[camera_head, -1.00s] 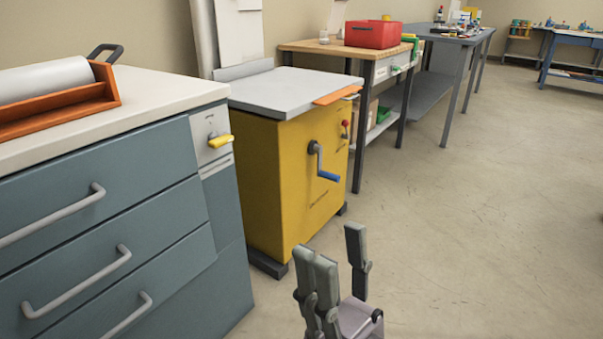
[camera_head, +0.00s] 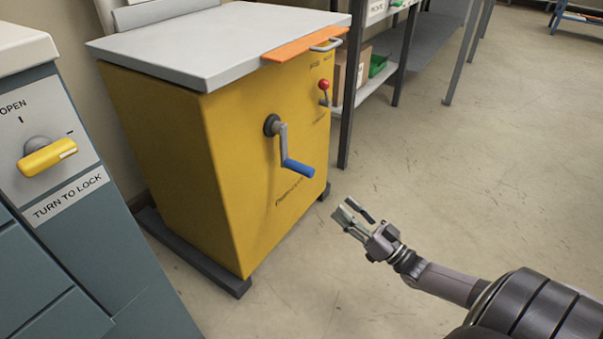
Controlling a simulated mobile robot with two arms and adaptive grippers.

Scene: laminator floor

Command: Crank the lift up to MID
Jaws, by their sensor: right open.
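The yellow lift cabinet (camera_head: 225,160) stands in the middle left, with a grey top plate (camera_head: 220,42). On its front is a grey crank (camera_head: 281,143) whose arm hangs down to a blue handle (camera_head: 298,168). A red-knobbed lever (camera_head: 324,88) sits above and to the right of the crank. My right gripper (camera_head: 354,211) is open and empty, below and to the right of the blue handle and apart from it. My left gripper is out of view. No MID mark can be made out.
A teal cabinet (camera_head: 90,225) with a yellow turn knob (camera_head: 47,157) stands at the left. An orange strip (camera_head: 297,46) with a metal handle edges the top plate. A shelf bench with a green bin (camera_head: 377,65) stands behind. The floor at right is clear.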

